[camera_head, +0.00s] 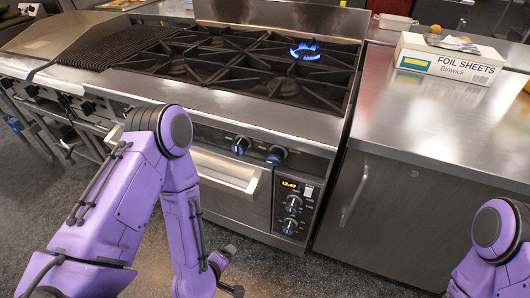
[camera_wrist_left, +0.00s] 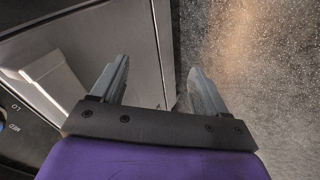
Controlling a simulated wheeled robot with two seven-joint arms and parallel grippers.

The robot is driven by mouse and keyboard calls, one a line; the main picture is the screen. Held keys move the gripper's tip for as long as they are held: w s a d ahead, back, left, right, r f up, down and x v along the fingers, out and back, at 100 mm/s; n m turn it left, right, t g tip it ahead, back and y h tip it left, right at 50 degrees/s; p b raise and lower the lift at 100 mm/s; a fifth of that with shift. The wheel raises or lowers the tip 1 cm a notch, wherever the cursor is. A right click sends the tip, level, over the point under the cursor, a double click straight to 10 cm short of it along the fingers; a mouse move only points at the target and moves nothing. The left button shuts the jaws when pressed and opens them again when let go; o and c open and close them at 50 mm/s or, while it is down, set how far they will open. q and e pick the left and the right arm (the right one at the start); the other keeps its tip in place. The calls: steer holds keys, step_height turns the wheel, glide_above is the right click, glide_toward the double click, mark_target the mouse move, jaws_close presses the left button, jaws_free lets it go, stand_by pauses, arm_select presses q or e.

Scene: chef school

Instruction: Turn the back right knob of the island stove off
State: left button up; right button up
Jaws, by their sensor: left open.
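The island stove (camera_head: 250,115) stands in front of me in the head view. A blue flame (camera_head: 305,50) burns on its back right burner. Knobs with blue marks line the stove's front panel; two show clearly, one knob (camera_head: 241,145) and another knob (camera_head: 277,154) to its right. My left gripper (camera_head: 232,270) hangs low in front of the oven front, below the knobs and apart from them. In the left wrist view the left gripper (camera_wrist_left: 158,85) is open with nothing between its fingers. My right arm shows at the lower right, but its gripper is out of view.
A steel counter (camera_head: 420,125) adjoins the stove on the right, with a foil sheets box (camera_head: 450,62) on it. An oven control panel (camera_head: 292,205) with a lit display and further knobs sits below the stove knobs. A griddle (camera_head: 60,35) is at the left. Floor (camera_head: 330,275) in front is clear.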

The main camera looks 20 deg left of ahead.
arm_select(q)
steer(key=w+d+r+n+t+h+b, duration=0.1)
steer(key=w+d+r+n+t, duration=0.25)
steer(key=w+n, duration=0.3)
steer(key=n+t+b, duration=0.2)
steer(key=n+t, duration=0.5)
steer(key=n, duration=0.7)
glide_toward(273, 161)
steer(key=w, duration=0.2)
steer(key=w+p, duration=0.2)
steer(key=w, duration=0.6)
steer(key=shift+w+d, duration=0.1)
steer(key=shift+w, duration=0.3)
steer(key=shift+w+f, duration=0.15)
steer(key=shift+w, duration=0.4)
steer(key=c, duration=1)
arm_select(e)
steer(key=shift+s+f, duration=0.2)
steer(key=shift+f, duration=0.75)
